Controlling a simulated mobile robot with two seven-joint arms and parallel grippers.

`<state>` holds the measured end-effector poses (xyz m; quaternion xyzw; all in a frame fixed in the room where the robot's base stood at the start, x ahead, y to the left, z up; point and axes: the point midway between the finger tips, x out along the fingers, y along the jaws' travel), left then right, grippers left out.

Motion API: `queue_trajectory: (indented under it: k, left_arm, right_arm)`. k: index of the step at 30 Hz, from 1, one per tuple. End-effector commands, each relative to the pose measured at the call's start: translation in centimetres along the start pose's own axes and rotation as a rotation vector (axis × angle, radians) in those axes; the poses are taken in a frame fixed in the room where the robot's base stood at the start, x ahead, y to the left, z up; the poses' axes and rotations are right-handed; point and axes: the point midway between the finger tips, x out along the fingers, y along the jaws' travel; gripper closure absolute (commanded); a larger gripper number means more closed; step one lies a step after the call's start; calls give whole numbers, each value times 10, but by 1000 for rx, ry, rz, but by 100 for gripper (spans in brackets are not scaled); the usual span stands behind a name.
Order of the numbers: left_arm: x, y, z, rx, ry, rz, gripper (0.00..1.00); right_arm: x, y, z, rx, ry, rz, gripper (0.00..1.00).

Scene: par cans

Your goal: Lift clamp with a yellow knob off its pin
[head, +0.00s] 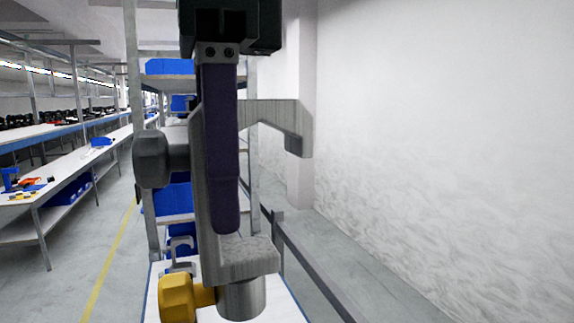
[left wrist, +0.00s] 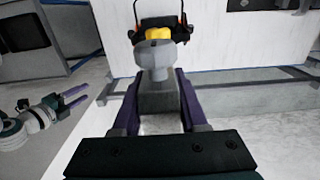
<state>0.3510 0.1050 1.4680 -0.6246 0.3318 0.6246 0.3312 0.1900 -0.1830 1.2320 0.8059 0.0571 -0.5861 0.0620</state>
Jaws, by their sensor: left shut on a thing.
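My left gripper (head: 226,225) comes down from the top of the head view, with one purple finger in front of the clamp. It is shut on the grey clamp (head: 262,258), which is held up close to the camera. The clamp's yellow knob (head: 177,298) is at its lower left, and a grey round knob (head: 152,160) is higher up. In the left wrist view the clamp (left wrist: 157,97) sits between both purple fingers, with its yellow knob (left wrist: 158,33) at the far end. No pin is visible. My right gripper (left wrist: 88,92) shows at the left there, fingers apart and empty.
Below the clamp is a white tabletop (head: 285,303), with a small grey bracket (head: 181,246) behind it. Blue bins (head: 170,67) stand on shelving behind. A white wall (head: 450,110) fills the right. A black object (left wrist: 175,21) lies beyond the knob.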

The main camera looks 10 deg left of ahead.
Motion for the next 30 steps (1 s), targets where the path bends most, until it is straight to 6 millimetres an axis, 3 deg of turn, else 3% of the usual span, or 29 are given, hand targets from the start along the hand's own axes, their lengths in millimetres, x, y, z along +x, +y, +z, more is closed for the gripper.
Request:
queue_trajectory:
  k: [30]
  left_arm:
    - [46,0,0,1,0,0,100]
  right_arm:
    - [16,0,6,0,-1,0,50]
